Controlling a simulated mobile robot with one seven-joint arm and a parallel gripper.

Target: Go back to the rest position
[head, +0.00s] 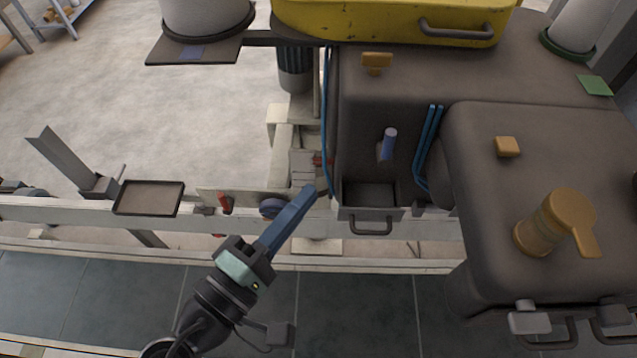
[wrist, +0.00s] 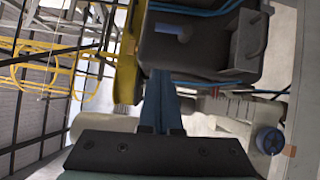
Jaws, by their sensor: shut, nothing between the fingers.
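My gripper (head: 312,190) is shut, with its long blue fingers pressed together and nothing between them. In the head view it reaches up and right from the bottom, above the white rail, with its tips just left of the small open drawer (head: 370,213) of the grey machine (head: 480,80). I cannot tell whether the tips touch anything there.
A shallow dark tray (head: 148,212) sits on the white rail (head: 60,210) at left. A yellow bin (head: 370,25) stands behind on the machine. An orange-brown handled part (head: 560,220) stands on the right housing. Open concrete floor (head: 150,110) lies behind the rail.

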